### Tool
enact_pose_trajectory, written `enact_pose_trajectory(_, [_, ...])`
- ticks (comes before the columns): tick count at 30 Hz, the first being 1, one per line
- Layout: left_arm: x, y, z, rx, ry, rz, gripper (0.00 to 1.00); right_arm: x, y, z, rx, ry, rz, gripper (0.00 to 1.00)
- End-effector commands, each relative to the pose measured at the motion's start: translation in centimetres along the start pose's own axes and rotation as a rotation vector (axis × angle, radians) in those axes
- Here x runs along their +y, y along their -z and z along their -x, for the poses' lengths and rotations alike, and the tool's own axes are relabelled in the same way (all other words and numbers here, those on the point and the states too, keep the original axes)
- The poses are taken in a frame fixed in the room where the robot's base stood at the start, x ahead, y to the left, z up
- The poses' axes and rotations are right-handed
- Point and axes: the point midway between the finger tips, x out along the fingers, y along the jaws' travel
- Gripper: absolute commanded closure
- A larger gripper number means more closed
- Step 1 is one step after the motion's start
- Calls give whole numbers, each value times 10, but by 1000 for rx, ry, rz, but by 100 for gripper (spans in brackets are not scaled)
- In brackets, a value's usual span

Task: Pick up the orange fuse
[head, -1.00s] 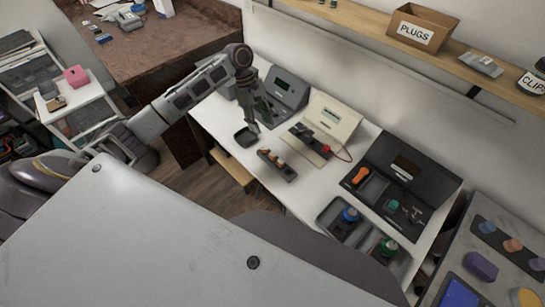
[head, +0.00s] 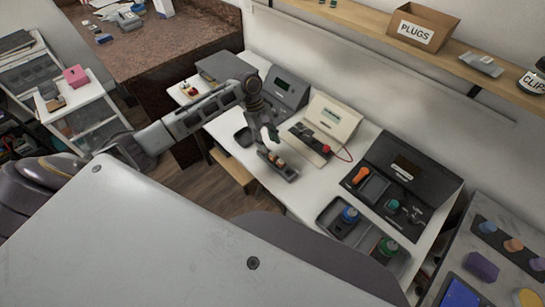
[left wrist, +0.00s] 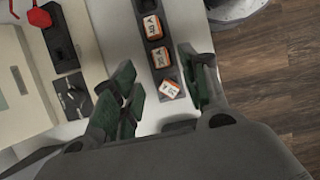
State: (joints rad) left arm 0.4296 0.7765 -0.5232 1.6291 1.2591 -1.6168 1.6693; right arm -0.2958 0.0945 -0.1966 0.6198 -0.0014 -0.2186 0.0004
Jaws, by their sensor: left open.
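Three small fuses with orange edges and white labelled tops sit in a row in a dark rack. The nearest fuse (left wrist: 169,90) sits tilted relative to the row, the middle fuse (left wrist: 160,58) is beyond it, and the far fuse (left wrist: 153,27) is at the top. In the head view the rack (head: 289,174) lies near the white bench's front edge, with the fuses (head: 277,160) partly behind my gripper. My left gripper (head: 265,142) is open and empty above the rack; in the left wrist view its green-padded fingers (left wrist: 158,78) stand either side of the row. My right gripper is out of view.

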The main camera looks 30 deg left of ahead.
Motion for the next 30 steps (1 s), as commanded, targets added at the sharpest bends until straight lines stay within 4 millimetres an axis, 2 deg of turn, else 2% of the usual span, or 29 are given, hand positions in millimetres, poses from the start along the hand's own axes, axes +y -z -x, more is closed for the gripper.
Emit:
enact_pose_trajectory(14, [0,-1,-6,0,1,0,55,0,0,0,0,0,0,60])
enact_pose_trajectory(24, [-2,-3,-40,0,1,1,55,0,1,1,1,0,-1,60])
enact_pose_trajectory(30, [-1,-4,-52,0,0,0,55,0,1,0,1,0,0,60])
